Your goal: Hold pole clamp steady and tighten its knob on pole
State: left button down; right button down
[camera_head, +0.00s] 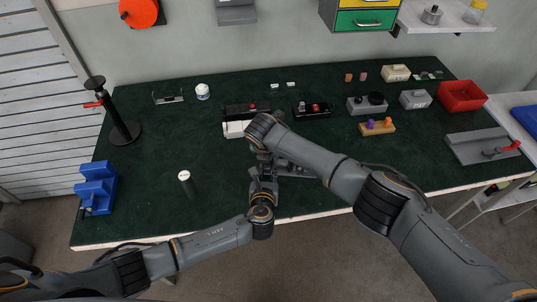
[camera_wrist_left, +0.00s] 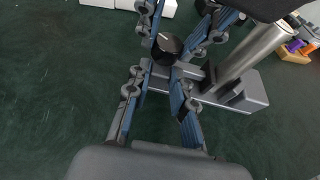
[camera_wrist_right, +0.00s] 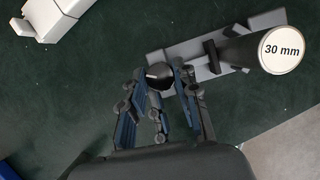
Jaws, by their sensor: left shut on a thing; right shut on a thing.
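The black knob (camera_wrist_right: 158,76) of the pole clamp sits between the fingertips of my right gripper (camera_wrist_right: 160,88); it also shows in the left wrist view (camera_wrist_left: 167,46). My left gripper (camera_wrist_left: 163,75) reaches in low from the near side and is shut on the clamp, whose body is mostly hidden by the fingers. The silver pole (camera_wrist_left: 253,50) lies in a grey fixture (camera_wrist_right: 190,50) beside the knob, and its end cap (camera_wrist_right: 282,50) reads 30 mm. In the head view, my left gripper (camera_head: 263,182) is below my right gripper, which its arm mostly covers.
A dark cylinder with a pale top (camera_head: 187,182) stands left of my grippers. A blue holder (camera_head: 96,186) and a black stand with a red lever (camera_head: 120,130) are at the left. A red bin (camera_head: 462,96) is at the right. The green mat's left middle is mostly clear.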

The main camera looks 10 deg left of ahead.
jog(key=shift+m+h, duration=0.4)
jog(key=shift+m, duration=0.6)
jog(key=c, duration=1)
grip_release()
jog(key=v, duration=1.2)
